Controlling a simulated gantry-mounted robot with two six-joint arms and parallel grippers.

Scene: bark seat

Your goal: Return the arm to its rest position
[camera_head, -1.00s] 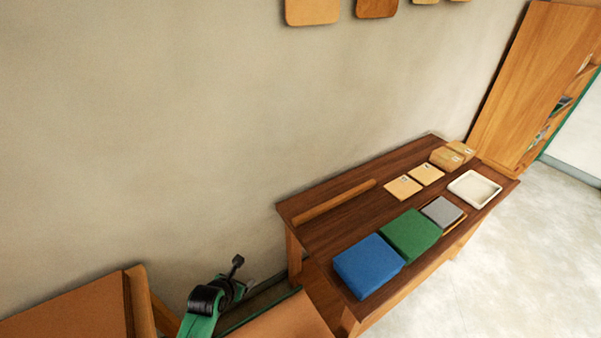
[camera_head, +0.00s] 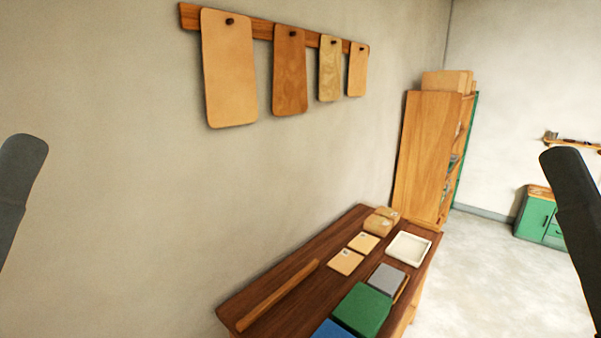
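A dark grey link of my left arm stands at the left edge of the head view, cut off by the frame. A dark grey link of my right arm stands at the right edge, also cut off. Both point upward with rounded tops, well apart from the table and the wall. No gripper fingers show on either side, so I cannot see whether they hold anything.
A dark wooden table (camera_head: 331,257) bears a wooden strip (camera_head: 278,296), tan tiles (camera_head: 345,262), a white tray (camera_head: 409,248), a grey block (camera_head: 387,279), and green (camera_head: 363,310) and blue blocks (camera_head: 333,330). Boards (camera_head: 230,70) hang on the wall. A cabinet (camera_head: 425,155) stands behind; open floor lies right.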

